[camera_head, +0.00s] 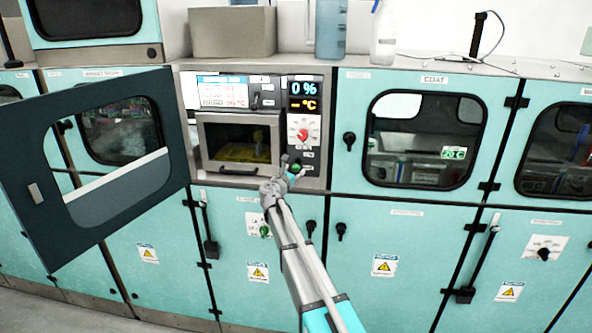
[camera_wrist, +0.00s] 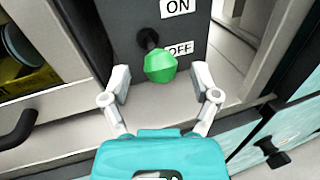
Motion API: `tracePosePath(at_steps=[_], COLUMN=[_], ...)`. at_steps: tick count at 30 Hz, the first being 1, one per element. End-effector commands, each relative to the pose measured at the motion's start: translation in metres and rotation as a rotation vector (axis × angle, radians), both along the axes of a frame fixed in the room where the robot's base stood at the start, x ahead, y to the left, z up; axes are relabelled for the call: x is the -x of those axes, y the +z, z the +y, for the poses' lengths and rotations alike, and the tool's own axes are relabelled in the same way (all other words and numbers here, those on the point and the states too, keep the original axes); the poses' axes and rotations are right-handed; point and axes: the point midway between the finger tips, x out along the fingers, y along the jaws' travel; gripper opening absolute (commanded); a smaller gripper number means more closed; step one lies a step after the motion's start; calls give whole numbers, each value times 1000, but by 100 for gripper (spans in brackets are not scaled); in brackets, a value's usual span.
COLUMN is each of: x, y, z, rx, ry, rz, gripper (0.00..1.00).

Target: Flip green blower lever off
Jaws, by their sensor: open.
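The green blower lever (camera_wrist: 160,66) sticks out of a dark panel (camera_wrist: 122,20) between an ON label (camera_wrist: 178,7) above and an OFF label (camera_wrist: 179,48) beside it, to its right. The green knob points toward the camera and slightly down. My gripper (camera_wrist: 161,80) is open, with one finger on each side of the knob and a visible gap to each. In the head view my gripper (camera_head: 285,165) is at the lower right of the oven panel, by the green lever (camera_head: 296,169), which it partly hides.
A dark door (camera_head: 105,235) with a window stands swung open at the left. The oven window (camera_head: 238,140) shows something yellow inside. A red dial (camera_head: 303,134) and a digital display (camera_head: 303,95) sit above the lever. Teal cabinet doors with black handles lie around and below.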

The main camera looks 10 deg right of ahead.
Motion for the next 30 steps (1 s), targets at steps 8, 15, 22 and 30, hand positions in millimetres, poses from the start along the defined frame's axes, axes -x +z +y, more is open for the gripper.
tracePosePath(at_steps=[8,15,22,30], x=[-12,-12,-12,-12], y=[0,0,0,0], z=[-8,-9,-10,-10], rx=[0,0,0,0], ry=[0,-1,-1,-1], rz=[0,0,0,0], gripper=[78,78,43,0])
